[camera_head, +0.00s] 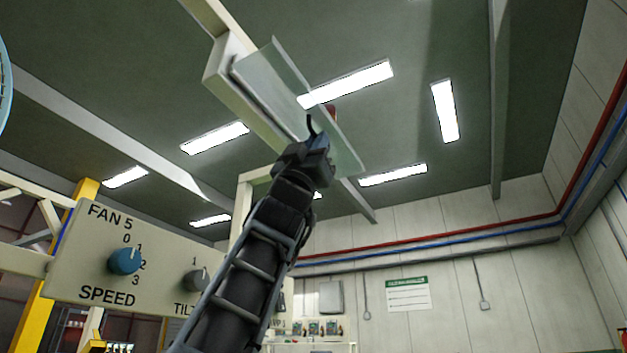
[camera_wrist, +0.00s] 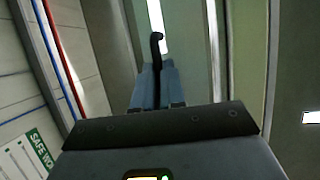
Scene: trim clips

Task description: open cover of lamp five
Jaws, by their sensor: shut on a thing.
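The lamp is a cream housing (camera_head: 220,65) hanging overhead at the upper middle of the head view. Its translucent, pale green cover (camera_head: 275,78) hangs slanting beside the housing. A small red part (camera_head: 332,112) shows behind the cover.
A panel marked FAN 5 (camera_head: 75,265), with a blue speed knob (camera_head: 124,261) and a grey tilt knob (camera_head: 197,280), stands at lower left. A yellow post (camera_head: 48,320) is behind it. Ceiling lights and beams lie above; the right side is open up to the wall.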

